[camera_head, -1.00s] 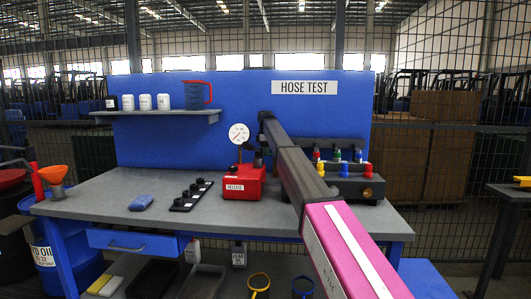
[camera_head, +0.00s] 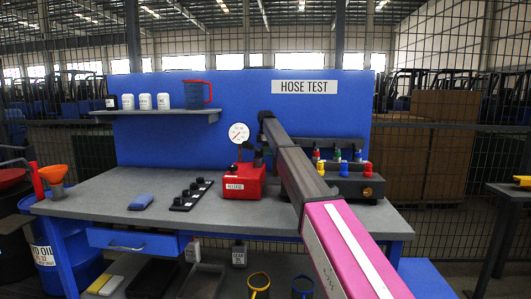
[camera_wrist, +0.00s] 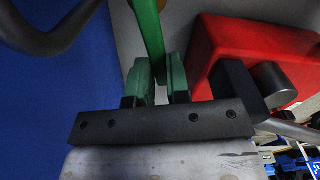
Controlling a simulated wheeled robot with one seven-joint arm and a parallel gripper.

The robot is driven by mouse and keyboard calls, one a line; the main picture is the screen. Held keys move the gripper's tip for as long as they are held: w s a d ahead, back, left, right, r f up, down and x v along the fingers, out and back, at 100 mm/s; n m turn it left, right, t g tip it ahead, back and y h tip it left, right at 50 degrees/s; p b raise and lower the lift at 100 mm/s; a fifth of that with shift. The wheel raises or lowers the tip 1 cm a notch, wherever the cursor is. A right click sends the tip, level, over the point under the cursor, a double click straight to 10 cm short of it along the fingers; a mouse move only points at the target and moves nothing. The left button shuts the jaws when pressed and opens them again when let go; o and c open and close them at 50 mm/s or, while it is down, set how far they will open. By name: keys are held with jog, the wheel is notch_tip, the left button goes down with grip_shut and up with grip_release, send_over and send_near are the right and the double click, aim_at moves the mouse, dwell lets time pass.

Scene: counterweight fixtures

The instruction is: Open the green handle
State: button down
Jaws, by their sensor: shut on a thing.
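The green handle (camera_wrist: 148,28) shows in the wrist view as a flat green bar running up from between my gripper's fingers. My gripper (camera_wrist: 158,76) has green finger pads and is shut on this bar. The red test unit (camera_wrist: 238,45) is just right of the fingers, with a dark block and a grey cylinder on its near side. In the head view the red unit (camera_head: 243,182) stands on the bench below a round gauge (camera_head: 238,133). There, my arm hides the handle, and my fingers cannot be made out.
A blue back panel (camera_head: 160,150) and a shelf (camera_head: 155,115) stand behind. A grey curved tube (camera_wrist: 50,42) is left of my fingers.

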jog(key=c, duration=1.1)
grip_release()
jog(key=shift+r, duration=0.1)
notch_tip(320, 180, up, 11)
jog(key=shift+f, duration=0.2)
